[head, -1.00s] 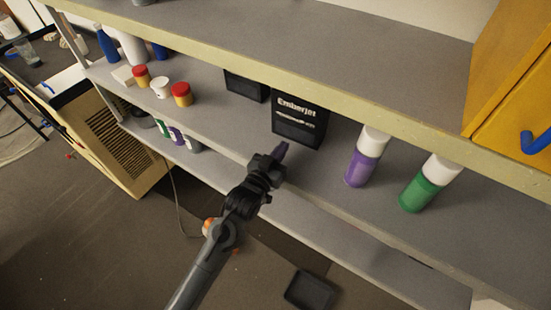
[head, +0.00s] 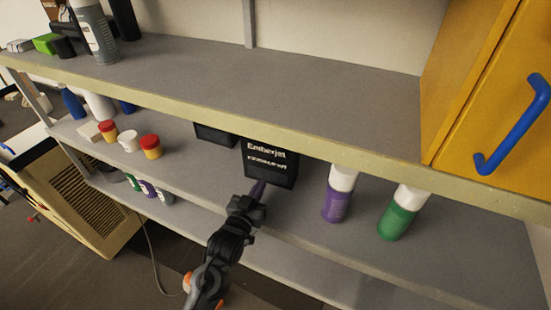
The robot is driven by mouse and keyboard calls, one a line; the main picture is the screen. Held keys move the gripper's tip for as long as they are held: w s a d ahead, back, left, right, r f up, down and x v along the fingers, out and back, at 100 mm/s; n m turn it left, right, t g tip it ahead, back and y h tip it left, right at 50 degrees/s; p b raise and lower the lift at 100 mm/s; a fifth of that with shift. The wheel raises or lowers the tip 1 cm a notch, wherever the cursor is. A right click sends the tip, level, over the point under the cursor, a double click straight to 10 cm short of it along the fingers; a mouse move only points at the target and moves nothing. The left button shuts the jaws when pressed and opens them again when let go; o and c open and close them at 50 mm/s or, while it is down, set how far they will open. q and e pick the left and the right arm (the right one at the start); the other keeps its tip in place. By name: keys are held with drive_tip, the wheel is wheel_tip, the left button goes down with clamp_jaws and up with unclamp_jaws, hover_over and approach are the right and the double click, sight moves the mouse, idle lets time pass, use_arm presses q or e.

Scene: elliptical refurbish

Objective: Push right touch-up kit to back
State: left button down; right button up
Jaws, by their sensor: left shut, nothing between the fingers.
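The right touch-up kit is a black box (head: 270,164) with white "Emberjet" lettering, upright on the middle shelf (head: 310,222). A second black box (head: 215,135), partly hidden by the upper shelf edge, stands to its left and farther back. My left gripper (head: 259,188) is shut and empty. Its fingertips are at the lower front of the Emberjet box; I cannot tell whether they touch it. My right gripper is not in view.
A purple bottle (head: 337,200) and a green bottle (head: 396,218) with white caps stand right of the box. Red-and-yellow jars (head: 151,147) stand to the left. The upper shelf edge (head: 330,150) overhangs the box. A yellow cabinet (head: 475,110) is at the right.

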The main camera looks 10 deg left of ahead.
use_arm(q)
drive_tip(key=shift+w+d, duration=0.15)
drive_tip(key=shift+w, duration=0.85)
drive_tip(key=shift+b, duration=0.3)
